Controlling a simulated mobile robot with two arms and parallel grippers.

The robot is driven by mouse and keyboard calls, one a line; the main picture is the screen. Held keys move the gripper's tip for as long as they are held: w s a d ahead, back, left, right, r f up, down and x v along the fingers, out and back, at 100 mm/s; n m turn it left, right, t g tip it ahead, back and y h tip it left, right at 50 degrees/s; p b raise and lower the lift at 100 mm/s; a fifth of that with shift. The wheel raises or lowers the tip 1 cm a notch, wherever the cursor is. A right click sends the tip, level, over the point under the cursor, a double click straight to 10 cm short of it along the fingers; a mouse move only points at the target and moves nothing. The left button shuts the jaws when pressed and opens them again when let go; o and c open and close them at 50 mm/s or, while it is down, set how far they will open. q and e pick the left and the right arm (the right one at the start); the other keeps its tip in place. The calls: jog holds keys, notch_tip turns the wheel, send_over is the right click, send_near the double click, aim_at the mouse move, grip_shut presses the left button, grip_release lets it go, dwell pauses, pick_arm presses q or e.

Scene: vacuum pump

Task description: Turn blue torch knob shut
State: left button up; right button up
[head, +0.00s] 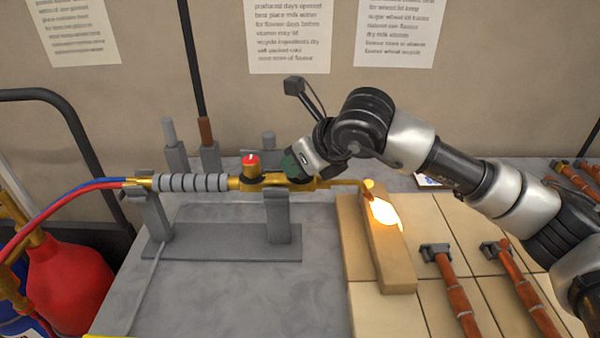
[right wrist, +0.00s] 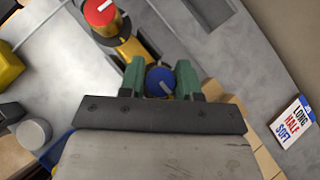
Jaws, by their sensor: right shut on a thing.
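The brass torch (head: 215,182) lies level on a grey stand, with a grey ribbed grip and hoses at its left end. A bright flame (head: 384,213) burns at its tip over a tan brick. The blue knob (right wrist: 160,80) sits between the green fingers of my right gripper (right wrist: 160,82) in the right wrist view; a white mark shows on its face. The gripper is shut on it. In the head view my right gripper (head: 296,166) hides the blue knob. The red knob (head: 251,161) stands on the torch just left of it. My left gripper is not in view.
The grey stand (head: 225,245) is on a grey worktop. Tan bricks (head: 440,215) cover the right, with copper pipe pieces (head: 453,285) on them. A red cylinder (head: 70,275) stands at left. A small printed card (right wrist: 293,121) lies nearby.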

dwell(0.3)
jog(key=o, duration=0.9)
jog(key=shift+o, duration=0.2)
jog(key=b+v, duration=0.2)
jog(key=v, duration=0.8)
jog(key=shift+s+r, duration=0.3)
jog(key=shift+d, duration=0.15)
